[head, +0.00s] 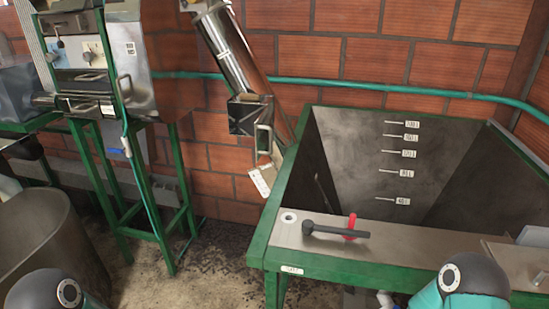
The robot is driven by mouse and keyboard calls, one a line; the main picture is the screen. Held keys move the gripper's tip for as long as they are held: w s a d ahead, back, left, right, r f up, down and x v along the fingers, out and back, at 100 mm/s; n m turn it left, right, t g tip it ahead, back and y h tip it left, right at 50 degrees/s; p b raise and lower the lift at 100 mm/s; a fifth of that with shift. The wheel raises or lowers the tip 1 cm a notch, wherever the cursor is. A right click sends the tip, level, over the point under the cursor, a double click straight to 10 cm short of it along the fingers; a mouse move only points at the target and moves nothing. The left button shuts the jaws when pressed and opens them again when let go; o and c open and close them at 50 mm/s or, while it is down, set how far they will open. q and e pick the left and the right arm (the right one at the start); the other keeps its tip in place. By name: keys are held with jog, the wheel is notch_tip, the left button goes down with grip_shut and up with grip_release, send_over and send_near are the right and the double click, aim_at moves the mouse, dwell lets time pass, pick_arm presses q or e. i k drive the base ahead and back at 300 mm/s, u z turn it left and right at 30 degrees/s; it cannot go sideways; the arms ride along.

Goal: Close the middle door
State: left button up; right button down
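An inclined metal elevator tube (230,52) runs down from the top middle towards the tank. Partway down it is a small dark metal door (243,118) with a pale upright handle (263,139). The door appears to stick out from the tube, as if swung open; the angle makes this hard to confirm. Which door counts as the middle one is not clear from this view alone. Neither gripper is in view. Only dark and teal joints of my arms show at the bottom edge, well apart from the door.
A large green-framed tank (263,236) with a black-handled lever (334,232) on its front ledge fills the right. A metal machine (127,60) on a green stand is at left. A grey drum (45,240) stands lower left. Floor (200,275) between is open.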

aim_at(263, 133)
jog(key=z, duration=0.1)
jog(key=k, duration=1.15)
jog(key=u, duration=0.3)
jog(key=i, duration=0.8)
jog(key=u, duration=0.3)
